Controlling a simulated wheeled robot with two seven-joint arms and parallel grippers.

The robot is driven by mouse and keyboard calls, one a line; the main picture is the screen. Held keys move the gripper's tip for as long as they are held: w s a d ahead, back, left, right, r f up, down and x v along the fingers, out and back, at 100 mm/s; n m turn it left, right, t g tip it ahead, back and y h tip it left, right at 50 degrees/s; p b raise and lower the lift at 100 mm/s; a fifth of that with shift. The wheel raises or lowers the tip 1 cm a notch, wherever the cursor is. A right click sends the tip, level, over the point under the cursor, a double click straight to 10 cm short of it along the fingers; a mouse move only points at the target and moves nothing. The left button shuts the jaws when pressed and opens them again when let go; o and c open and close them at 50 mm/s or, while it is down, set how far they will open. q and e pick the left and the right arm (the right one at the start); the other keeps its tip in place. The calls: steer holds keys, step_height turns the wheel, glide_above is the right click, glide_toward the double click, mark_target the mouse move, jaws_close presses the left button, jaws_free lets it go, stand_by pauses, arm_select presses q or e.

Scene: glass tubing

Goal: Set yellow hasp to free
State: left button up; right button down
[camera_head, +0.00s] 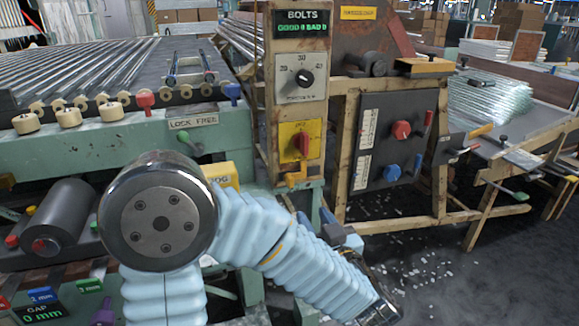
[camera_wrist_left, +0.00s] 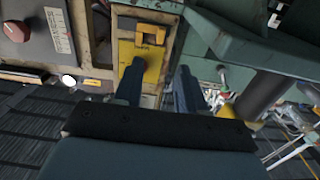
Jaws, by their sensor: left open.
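In the head view a small orange-yellow hasp-like fitting (camera_head: 296,179) sits low on the wooden post, below a red switch (camera_head: 301,144) on a yellow plate. In the left wrist view a yellow plate (camera_wrist_left: 138,66) carries a squarish yellow bracket (camera_wrist_left: 151,35). I cannot tell for sure that it is the same fitting. My left gripper (camera_head: 338,231) is low beside the post in the head view, partly hidden by my arm. In the wrist view its two fingers (camera_wrist_left: 157,90) stand apart with the plate beyond them, nothing gripped. My right gripper is not in view.
A LOCK/FREE label (camera_head: 193,122) with a green lever (camera_head: 190,143) is on the conveyor side. A dark panel (camera_head: 395,140) with red and blue knobs stands right of the post. Broken glass bits lie on the floor (camera_head: 420,265). A roller conveyor (camera_head: 90,75) fills the left.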

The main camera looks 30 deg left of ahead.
mark_target(292, 183)
arm_select(q)
steer(key=p+x, duration=0.1)
steer(key=x, duration=1.2)
steer(key=shift+w+a+r, duration=0.1)
steer(key=shift+w+a, duration=0.15)
steer(key=shift+a, duration=0.05)
